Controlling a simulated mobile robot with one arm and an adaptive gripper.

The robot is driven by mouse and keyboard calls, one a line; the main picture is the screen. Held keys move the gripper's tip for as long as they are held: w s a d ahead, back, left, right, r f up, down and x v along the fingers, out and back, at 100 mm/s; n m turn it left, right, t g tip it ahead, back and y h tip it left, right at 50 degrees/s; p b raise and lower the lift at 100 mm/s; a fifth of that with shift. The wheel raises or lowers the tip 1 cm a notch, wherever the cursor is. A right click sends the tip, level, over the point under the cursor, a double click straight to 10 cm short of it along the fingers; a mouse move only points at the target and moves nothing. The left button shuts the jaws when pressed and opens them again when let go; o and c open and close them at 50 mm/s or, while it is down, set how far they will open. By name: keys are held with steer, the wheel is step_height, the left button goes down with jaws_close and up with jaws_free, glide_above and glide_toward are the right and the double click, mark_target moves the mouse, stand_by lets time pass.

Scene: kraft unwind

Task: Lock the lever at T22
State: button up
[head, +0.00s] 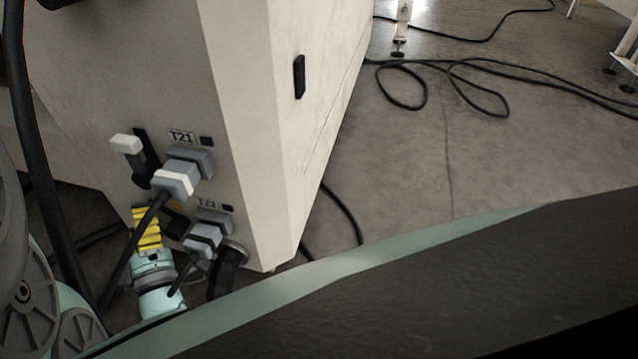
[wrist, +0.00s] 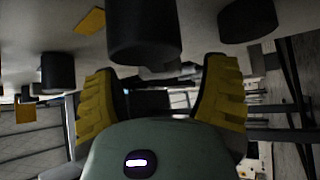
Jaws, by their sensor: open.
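The T22 label (head: 208,203) is partly covered on the pale cabinet's lower face. Below it a grey plug (head: 203,238) sits in its socket with a dark cable. I cannot make out the T22 lever; my gripper covers the area left of the plug. My gripper (head: 160,222) is low at the cabinet, left of the T22 plug, with yellow ribbed fingers. In the wrist view my gripper (wrist: 160,75) has its two fingers spread apart, with nothing clearly held. Dark shapes and a grey part show beyond them; contact cannot be told.
Above, T21 has a grey plug (head: 178,177) and a lever with a white handle (head: 127,144). A black rounded part (head: 228,268) is at the cabinet's lower edge. Black cylinders (wrist: 143,30) hang close in the wrist view. Loose cables (head: 440,75) lie on open floor at right.

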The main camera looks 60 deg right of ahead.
steer(key=shift+x, duration=0.85)
steer(key=shift+o, duration=0.2)
steer(key=shift+a, duration=0.1)
jaws_close()
